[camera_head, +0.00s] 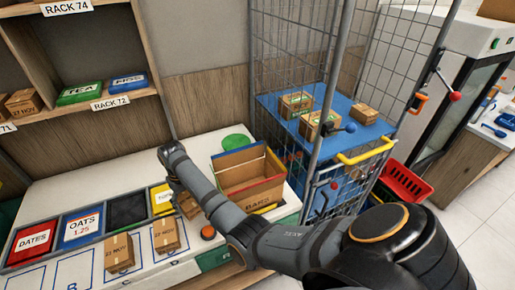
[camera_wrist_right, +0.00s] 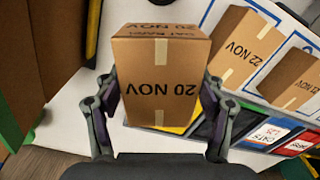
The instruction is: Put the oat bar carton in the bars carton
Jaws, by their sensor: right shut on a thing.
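The oat bar carton is a small brown box marked 20 NOV (camera_wrist_right: 157,85), taped down the middle, seen large in the right wrist view. My right gripper (camera_wrist_right: 160,95) is shut on it, one finger at each side. In the head view the held carton (camera_head: 190,206) is partly hidden by my arm, above the white counter just left of the bars carton. The bars carton (camera_head: 252,172) is a larger open-topped brown box with red, green, blue and yellow edges. One brown side of it (camera_wrist_right: 38,45) shows at the left of the wrist view. My left gripper is not in view.
A wire cage trolley (camera_head: 318,150) with several cartons stands close behind the bars carton. A green disc (camera_head: 235,142) lies behind it.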

